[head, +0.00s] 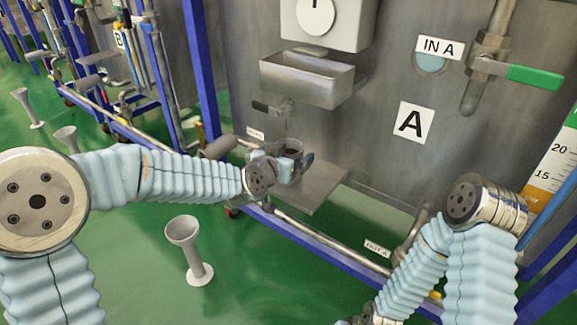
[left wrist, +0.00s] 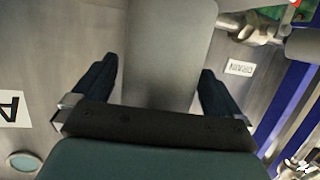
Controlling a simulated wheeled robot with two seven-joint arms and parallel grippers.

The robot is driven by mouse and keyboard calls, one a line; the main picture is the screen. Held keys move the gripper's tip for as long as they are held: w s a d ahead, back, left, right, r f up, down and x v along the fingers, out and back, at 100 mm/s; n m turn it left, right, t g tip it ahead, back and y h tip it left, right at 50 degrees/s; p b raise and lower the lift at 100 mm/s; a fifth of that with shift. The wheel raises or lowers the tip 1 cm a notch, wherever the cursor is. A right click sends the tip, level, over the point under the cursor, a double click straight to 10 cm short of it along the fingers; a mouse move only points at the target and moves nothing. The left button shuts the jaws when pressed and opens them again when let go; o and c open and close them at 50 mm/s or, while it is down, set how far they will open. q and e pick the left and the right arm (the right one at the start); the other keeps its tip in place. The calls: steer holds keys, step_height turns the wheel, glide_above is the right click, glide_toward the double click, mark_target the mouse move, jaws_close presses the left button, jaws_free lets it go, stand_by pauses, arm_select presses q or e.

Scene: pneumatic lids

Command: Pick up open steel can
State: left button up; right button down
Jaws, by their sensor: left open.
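The open steel can (head: 291,146) is a small grey cylinder with a dark open top, upright above the grey shelf plate (head: 325,190) on the tank front. My left gripper (head: 296,166) is at the can and partly covers its lower part. In the left wrist view my left gripper (left wrist: 158,85) has its two dark fingers wide apart. A smooth grey shape (left wrist: 170,40) shows between them, and I cannot tell whether it is can or plate. The fingers do not visibly touch it. My right arm comes in at the lower right, with its fingers outside the picture.
A steel trough (head: 310,80) juts out above the can. A blue frame rail (head: 300,235) runs below the plate. A grey funnel-shaped stand (head: 190,250) is on the green floor, where there is free room.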

arm_select(q)
steer(key=shift+r, duration=0.1)
steer(key=c, duration=1.2)
